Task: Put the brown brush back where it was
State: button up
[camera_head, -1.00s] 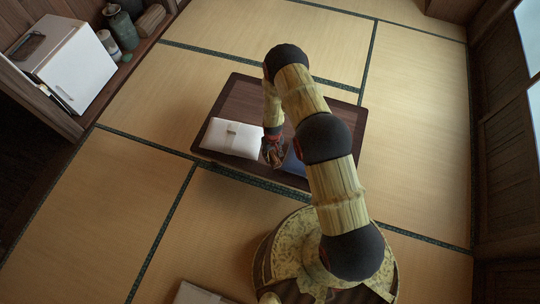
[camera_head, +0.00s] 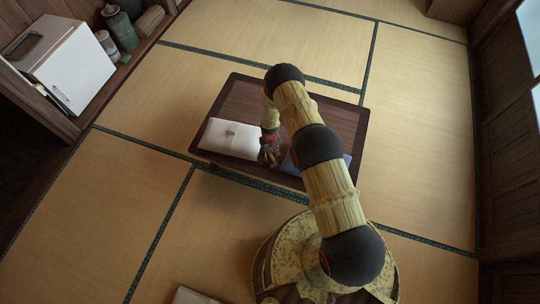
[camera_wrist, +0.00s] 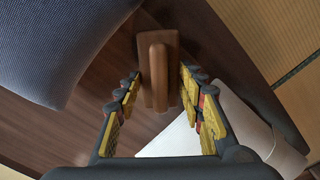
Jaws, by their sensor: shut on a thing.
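A brown wooden brush (camera_wrist: 146,42), a flat block with a rounded bar, lies between the fingers of my gripper (camera_wrist: 160,85) in the wrist view. My gripper is shut on it. In the head view my gripper (camera_head: 270,152) is over the front part of the low dark table (camera_head: 250,100); the brush cannot be made out clearly there. Whether the brush touches the tabletop, I cannot tell.
A white flat thing (camera_head: 222,142) with a small grey piece on top lies left of my gripper. A blue thing (camera_head: 347,160) lies to the right, partly behind my arm. The back of the table is clear. A white box-like cabinet (camera_head: 78,68) stands on the left shelf.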

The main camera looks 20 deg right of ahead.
jog(key=shift+f, duration=0.2)
jog(key=o, duration=0.7)
jog(key=shift+o, duration=0.2)
jog(key=shift+r, duration=0.15)
